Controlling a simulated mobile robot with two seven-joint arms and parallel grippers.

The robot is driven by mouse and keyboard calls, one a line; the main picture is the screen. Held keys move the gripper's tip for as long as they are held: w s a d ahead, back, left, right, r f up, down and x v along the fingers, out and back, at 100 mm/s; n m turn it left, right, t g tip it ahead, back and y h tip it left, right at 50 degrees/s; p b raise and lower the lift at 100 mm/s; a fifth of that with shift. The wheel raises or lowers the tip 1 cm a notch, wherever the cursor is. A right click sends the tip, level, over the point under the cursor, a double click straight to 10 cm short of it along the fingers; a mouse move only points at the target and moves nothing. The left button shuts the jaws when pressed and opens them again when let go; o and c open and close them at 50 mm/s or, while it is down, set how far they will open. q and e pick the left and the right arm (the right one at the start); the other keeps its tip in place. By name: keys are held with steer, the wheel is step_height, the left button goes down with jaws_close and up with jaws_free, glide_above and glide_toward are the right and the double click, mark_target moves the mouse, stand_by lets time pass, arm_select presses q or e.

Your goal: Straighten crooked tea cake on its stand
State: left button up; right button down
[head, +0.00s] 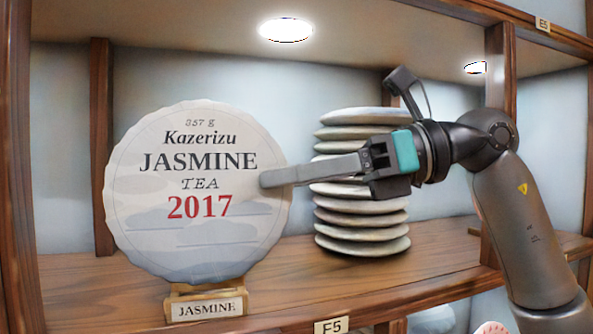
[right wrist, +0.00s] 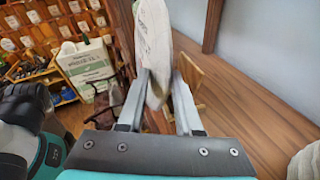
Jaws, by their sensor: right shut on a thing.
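The round, pale tea cake (head: 190,245) stands upright on a small wooden stand (head: 176,297) with a JASMINE label. Its printed lines rise very slightly to the right, about parallel with the stand's label. My right gripper (head: 266,180) reaches in from the right and is shut on the cake's right edge, near mid-height. In the right wrist view, the cake (right wrist: 153,35) shows edge-on between the two fingers (right wrist: 161,84), and part of the wooden stand (right wrist: 192,74) shows beyond them. The far finger is hidden behind the cake in the head view. My left gripper is not in view.
A stack of pale discs (head: 360,238) stands right of the cake, behind my right gripper. A wooden upright (head: 102,150) is at the back left. The shelf board (head: 285,290) is clear in front of the stack, with an F5 tag (head: 331,326) on its front edge.

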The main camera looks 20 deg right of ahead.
steer(key=w+f, duration=0.4)
steer(key=w, duration=0.1)
steer(key=shift+w+d+b, duration=0.25)
steer(key=shift+w+b, duration=0.15)
stand_by(0.6)
steer(key=shift+f, duration=0.3)
stand_by(0.9)
jaws_free()
stand_by(0.5)
steer(key=shift+d, duration=0.15)
stand_by(0.6)
steer(key=shift+s+d+r, duration=0.1)
steer(key=shift+d, duration=0.75)
steer(key=shift+d, duration=0.25)
steer(key=shift+d+r, duration=0.1)
steer(key=shift+d, duration=0.65)
